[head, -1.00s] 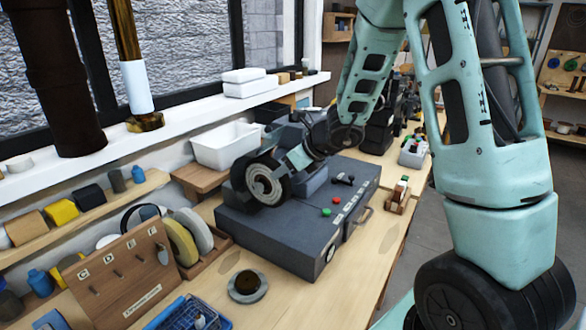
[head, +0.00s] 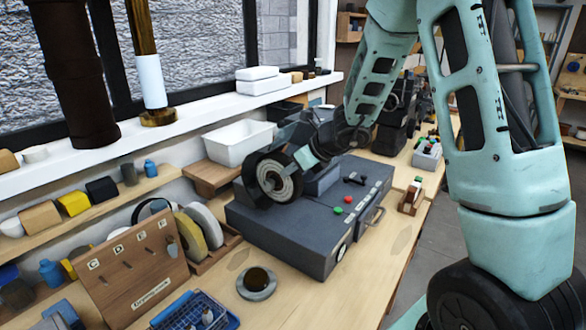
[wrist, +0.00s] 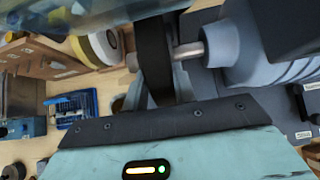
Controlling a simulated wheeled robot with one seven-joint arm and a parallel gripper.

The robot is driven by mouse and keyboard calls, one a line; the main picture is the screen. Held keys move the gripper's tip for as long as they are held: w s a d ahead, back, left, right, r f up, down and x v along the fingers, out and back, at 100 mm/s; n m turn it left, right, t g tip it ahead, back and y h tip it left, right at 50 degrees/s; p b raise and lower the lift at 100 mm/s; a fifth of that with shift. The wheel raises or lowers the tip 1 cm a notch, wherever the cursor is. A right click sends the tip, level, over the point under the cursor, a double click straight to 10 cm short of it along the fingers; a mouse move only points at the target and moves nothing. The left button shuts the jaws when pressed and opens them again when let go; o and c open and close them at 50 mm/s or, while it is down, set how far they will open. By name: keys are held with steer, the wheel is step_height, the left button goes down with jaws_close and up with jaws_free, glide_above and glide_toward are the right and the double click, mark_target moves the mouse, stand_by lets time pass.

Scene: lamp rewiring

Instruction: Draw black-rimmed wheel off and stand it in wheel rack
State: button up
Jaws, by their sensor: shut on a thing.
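The black-rimmed wheel (head: 279,178) has a pale grey face and is at the left end of the dark grey grinder (head: 290,225). In the wrist view the wheel (wrist: 153,60) is edge-on, with a metal spindle (wrist: 188,51) between it and the grey housing (wrist: 235,45). My gripper (head: 300,160) is shut on the wheel; its fingertips are mostly hidden. The wheel still looks in line with the spindle. The wooden wheel rack (head: 212,254) stands left of the grinder, holding a yellow wheel (head: 190,231) and a grey one; the yellow wheel (wrist: 103,47) also shows in the wrist view.
A wooden lettered board (head: 135,270) stands in front of the rack. A round dish (head: 257,283) and a blue basket (head: 195,312) are on the bench front. A white bin (head: 240,142) is behind the grinder. Bench between dish and grinder is clear.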

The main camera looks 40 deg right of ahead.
steer(key=shift+a+r, duration=0.1)
steer(key=s+a+b, duration=0.2)
steer(key=a+b, duration=0.2)
steer(key=a, duration=0.3)
steer(key=shift+s+a, duration=0.15)
steer(key=shift+s, duration=0.2)
stand_by(0.8)
stand_by(0.4)
